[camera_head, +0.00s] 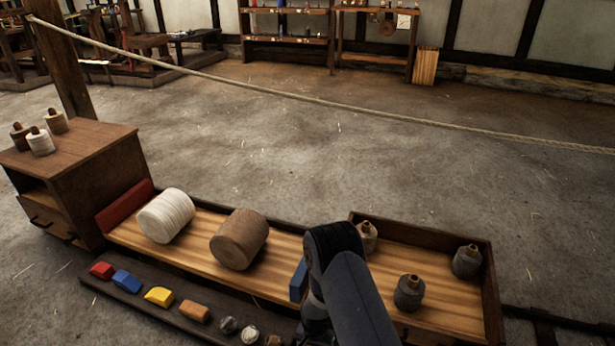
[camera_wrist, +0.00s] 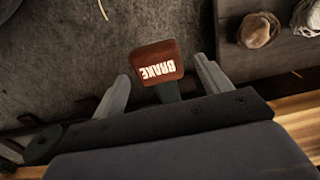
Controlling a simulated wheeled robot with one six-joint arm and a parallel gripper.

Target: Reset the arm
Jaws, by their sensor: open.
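My gripper (camera_wrist: 160,68) is open in the wrist view, its two grey fingers spread apart. A red-brown block lettered BRAKE (camera_wrist: 157,62) on a dark stem shows between the fingertips, with gaps on both sides. I cannot tell how far below the fingers it lies. In the head view my dark arm (camera_head: 349,285) reaches in from the bottom edge over the wooden tray, and the gripper itself is hidden there.
The long tray (camera_head: 180,254) holds a white roll (camera_head: 166,215) and a brown roll (camera_head: 239,239). Several bottle-like spools stand in its right section (camera_head: 440,318). A strip of coloured blocks (camera_head: 157,296) lies in front. A rope (camera_head: 300,97) crosses above open floor.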

